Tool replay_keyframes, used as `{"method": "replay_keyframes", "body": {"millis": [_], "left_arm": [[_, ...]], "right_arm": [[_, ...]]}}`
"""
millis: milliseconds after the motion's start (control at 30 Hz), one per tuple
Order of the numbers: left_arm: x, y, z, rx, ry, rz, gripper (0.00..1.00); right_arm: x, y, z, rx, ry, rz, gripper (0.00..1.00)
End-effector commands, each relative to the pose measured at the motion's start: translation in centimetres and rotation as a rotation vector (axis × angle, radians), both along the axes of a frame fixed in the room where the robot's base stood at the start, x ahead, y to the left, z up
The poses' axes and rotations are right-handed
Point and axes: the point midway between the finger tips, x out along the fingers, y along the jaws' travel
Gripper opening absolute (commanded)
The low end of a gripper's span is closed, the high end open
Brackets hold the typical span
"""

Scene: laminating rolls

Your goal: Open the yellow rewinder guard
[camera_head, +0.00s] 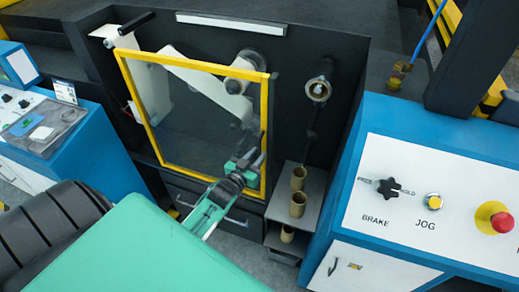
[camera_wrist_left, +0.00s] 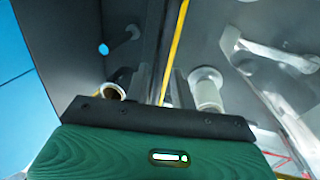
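The yellow rewinder guard (camera_head: 192,66) is a yellow frame around a clear panel, standing in front of the dark machine face in the head view. Rollers and a pale arm show through it. My left gripper (camera_head: 257,158) is at the lower part of the guard's right side. In the left wrist view, my left gripper's fingers (camera_wrist_left: 162,88) stand apart, one on each side of the guard's yellow edge (camera_wrist_left: 176,48). Whether they press on it cannot be told. My right gripper is not in view.
A blue console (camera_head: 400,160) with a brake knob, jog button and red stop button stands at the right. A shelf (camera_head: 313,185) with several brown cores is just right of the guard. Another blue console (camera_head: 95,140) stands at the left.

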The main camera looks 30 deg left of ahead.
Motion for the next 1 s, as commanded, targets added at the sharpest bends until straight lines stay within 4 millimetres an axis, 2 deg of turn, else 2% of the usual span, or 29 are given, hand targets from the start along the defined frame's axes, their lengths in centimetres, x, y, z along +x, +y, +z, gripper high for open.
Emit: {"method": "replay_keyframes", "body": {"millis": [200,533,567,667,700,1000], "left_arm": [[1.8,0.1,0.0,0.001,0.000,0.000,0.25],[2.1,0.1,0.0,0.001,0.000,0.000,0.25],[2.1,0.1,0.0,0.001,0.000,0.000,0.23],[2.1,0.1,0.0,0.001,0.000,0.000,0.04],[2.1,0.1,0.0,0.001,0.000,0.000,0.00],[2.0,0.4,-0.1,0.002,0.000,0.000,0.00]], "right_arm": [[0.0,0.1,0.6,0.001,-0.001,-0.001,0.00],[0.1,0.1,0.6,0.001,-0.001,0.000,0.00],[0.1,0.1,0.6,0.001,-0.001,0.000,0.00],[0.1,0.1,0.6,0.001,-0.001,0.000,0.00],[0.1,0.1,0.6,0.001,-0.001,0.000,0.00],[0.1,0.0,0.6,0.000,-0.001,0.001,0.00]]}}
